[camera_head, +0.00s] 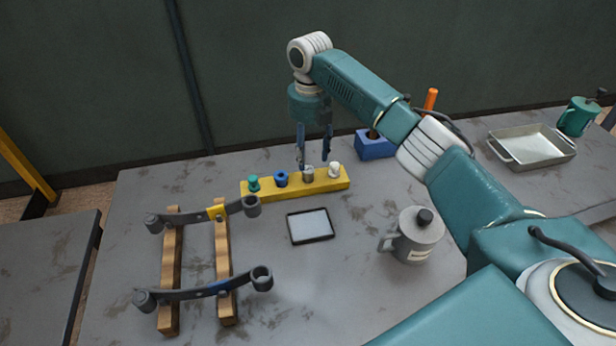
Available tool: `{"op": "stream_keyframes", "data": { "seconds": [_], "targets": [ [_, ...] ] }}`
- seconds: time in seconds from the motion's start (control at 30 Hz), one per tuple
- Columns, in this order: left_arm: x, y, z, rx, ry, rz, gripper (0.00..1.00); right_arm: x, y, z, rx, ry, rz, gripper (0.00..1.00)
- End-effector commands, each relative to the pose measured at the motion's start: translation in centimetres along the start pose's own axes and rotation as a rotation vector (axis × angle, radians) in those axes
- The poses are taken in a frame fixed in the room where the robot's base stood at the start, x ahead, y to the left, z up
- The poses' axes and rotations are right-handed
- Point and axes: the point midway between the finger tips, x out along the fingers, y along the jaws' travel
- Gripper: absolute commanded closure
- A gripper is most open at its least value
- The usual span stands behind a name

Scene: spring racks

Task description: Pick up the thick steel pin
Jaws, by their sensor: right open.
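A yellow block (295,188) on the table holds a row of small parts. A grey metal piece (308,174) stands in it, third from the left; it looks like the thick steel pin, though it is small in the picture. My right gripper (313,160) points down over the block with its two blue fingers apart. The fingertips are close to the grey piece, one near its left side; I cannot tell whether they touch it. My left gripper is not in view.
Beside the grey piece are a teal part (254,183), a blue part (281,179) and a white part (334,170). A blue block (374,150), a grey mug-like can (417,240), a small tray (310,226) and leaf springs (190,293) on wooden bars stand around.

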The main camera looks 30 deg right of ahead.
Motion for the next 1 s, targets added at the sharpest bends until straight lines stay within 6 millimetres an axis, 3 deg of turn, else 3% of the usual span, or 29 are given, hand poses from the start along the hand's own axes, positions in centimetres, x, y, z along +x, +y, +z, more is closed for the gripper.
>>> {"op": "stream_keyframes", "data": {
  "seconds": [0.27, 0.5, 0.83, 1.0],
  "targets": [
    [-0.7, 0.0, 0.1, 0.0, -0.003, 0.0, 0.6, 2.3, 0.2, -0.1, -0.001, 0.002, 0.0, 0.51],
    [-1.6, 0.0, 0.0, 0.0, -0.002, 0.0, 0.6, 5.8, 0.4, -0.2, 0.001, 0.002, 0.0, 0.51],
    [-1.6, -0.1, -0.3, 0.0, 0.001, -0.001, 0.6, 6.7, 0.4, -0.1, 0.0, -0.001, 0.001, 0.51],
    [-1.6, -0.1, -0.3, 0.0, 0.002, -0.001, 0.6, 6.6, 0.4, -0.1, 0.0, -0.001, 0.001, 0.85]
  ]
}}
